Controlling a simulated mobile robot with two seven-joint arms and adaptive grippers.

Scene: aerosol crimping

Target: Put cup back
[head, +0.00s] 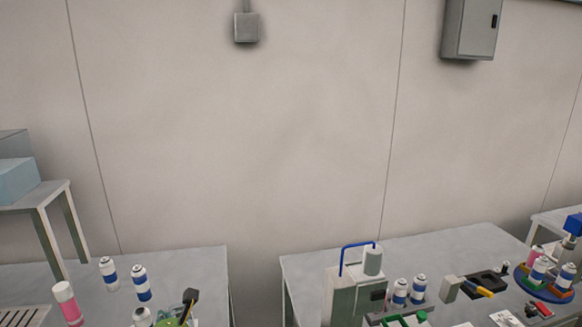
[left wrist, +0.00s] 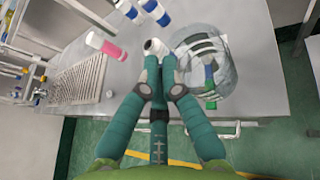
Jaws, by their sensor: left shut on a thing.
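My left gripper (left wrist: 158,57) shows in the left wrist view, its two teal fingers closed together at the tips. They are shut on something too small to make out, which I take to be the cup. A white can (left wrist: 154,46) stands right at the fingertips; I cannot tell whether they touch it. In the head view its grey top and white side (head: 142,317) show at the bottom edge. A clear round bowl (left wrist: 222,42) with a green-handled tool in it is right of the fingers. My right gripper is out of view.
Two blue-and-white cans (head: 108,273) and a pink can (head: 68,304) stand on the left table (head: 205,265). A slatted grey rack (left wrist: 80,85) lies left of the gripper. A gap separates the right table (head: 300,268), which bears a press (head: 355,290) and more cans.

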